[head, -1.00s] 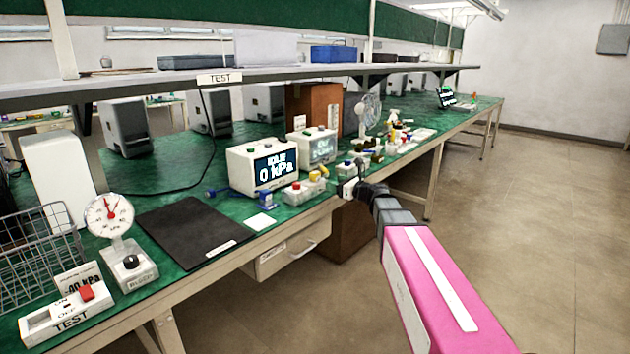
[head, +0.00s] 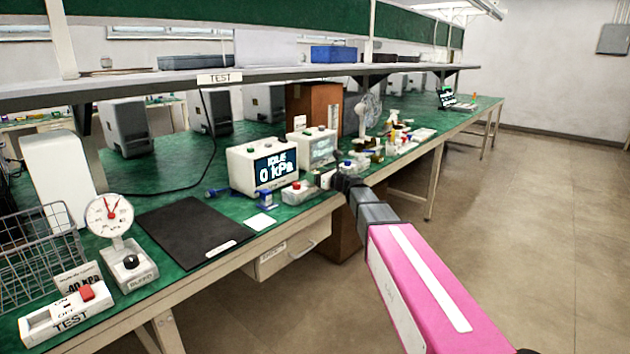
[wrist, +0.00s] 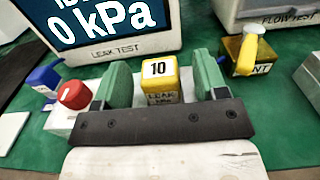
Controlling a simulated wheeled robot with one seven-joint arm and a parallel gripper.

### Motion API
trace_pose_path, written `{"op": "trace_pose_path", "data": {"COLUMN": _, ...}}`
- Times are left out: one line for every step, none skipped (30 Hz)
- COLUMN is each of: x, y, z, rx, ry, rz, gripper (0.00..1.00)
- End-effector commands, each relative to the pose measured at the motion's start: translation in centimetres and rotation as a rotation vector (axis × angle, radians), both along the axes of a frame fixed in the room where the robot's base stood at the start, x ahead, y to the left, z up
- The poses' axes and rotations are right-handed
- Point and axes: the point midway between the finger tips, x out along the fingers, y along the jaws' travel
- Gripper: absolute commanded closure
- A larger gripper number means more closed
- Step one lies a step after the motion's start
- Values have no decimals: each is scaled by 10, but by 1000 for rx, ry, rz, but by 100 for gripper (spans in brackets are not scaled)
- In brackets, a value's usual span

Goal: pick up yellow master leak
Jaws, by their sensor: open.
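The yellow master leak (wrist: 159,82) is a small yellow block with a white top marked 10 and a label reading LEAK kPa. In the wrist view it stands on the green bench mat in front of the leak test unit (wrist: 110,30). My gripper (wrist: 156,80) is open, with one green finger on each side of the block and gaps visible. The block's lower part is hidden behind the gripper's dark bar. In the head view my gripper (head: 338,182) is over the bench edge, small and partly hidden by my arm; the yellow block cannot be made out there.
A white box with a red button (wrist: 72,97) and a blue part (wrist: 42,78) stand left of the fingers. A brass block with a yellow lever (wrist: 248,55) stands close to the right finger. The leak test unit is just behind. A black mat (head: 190,232) lies left.

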Motion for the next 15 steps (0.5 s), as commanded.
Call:
{"op": "trace_pose_path", "data": {"x": 5, "y": 5, "z": 0, "rx": 0, "ry": 0, "rz": 1, "gripper": 34}}
{"op": "trace_pose_path", "data": {"x": 6, "y": 6, "z": 0, "rx": 0, "ry": 0, "rz": 0, "gripper": 34}}
{"op": "trace_pose_path", "data": {"x": 6, "y": 7, "z": 0, "rx": 0, "ry": 0, "rz": 0, "gripper": 34}}
{"op": "trace_pose_path", "data": {"x": 6, "y": 7, "z": 0, "rx": 0, "ry": 0, "rz": 0, "gripper": 34}}
{"op": "trace_pose_path", "data": {"x": 6, "y": 7, "z": 0, "rx": 0, "ry": 0, "rz": 0, "gripper": 34}}
{"op": "trace_pose_path", "data": {"x": 5, "y": 7, "z": 0, "rx": 0, "ry": 0, "rz": 0, "gripper": 34}}
{"op": "trace_pose_path", "data": {"x": 5, "y": 7, "z": 0, "rx": 0, "ry": 0, "rz": 0, "gripper": 34}}
{"op": "trace_pose_path", "data": {"x": 5, "y": 7, "z": 0, "rx": 0, "ry": 0, "rz": 0, "gripper": 34}}
{"op": "trace_pose_path", "data": {"x": 5, "y": 7, "z": 0, "rx": 0, "ry": 0, "rz": 0, "gripper": 37}}
{"op": "trace_pose_path", "data": {"x": 5, "y": 7, "z": 0, "rx": 0, "ry": 0, "rz": 0, "gripper": 47}}
{"op": "trace_pose_path", "data": {"x": 5, "y": 7, "z": 0, "rx": 0, "ry": 0, "rz": 0, "gripper": 57}}
{"op": "trace_pose_path", "data": {"x": 5, "y": 7, "z": 0, "rx": 0, "ry": 0, "rz": 0, "gripper": 70}}
{"op": "trace_pose_path", "data": {"x": 5, "y": 7, "z": 0, "rx": 0, "ry": 0, "rz": 0, "gripper": 80}}
{"op": "trace_pose_path", "data": {"x": 5, "y": 7, "z": 0, "rx": 0, "ry": 0, "rz": 0, "gripper": 89}}
{"op": "trace_pose_path", "data": {"x": 5, "y": 7, "z": 0, "rx": 0, "ry": 0, "rz": 0, "gripper": 89}}
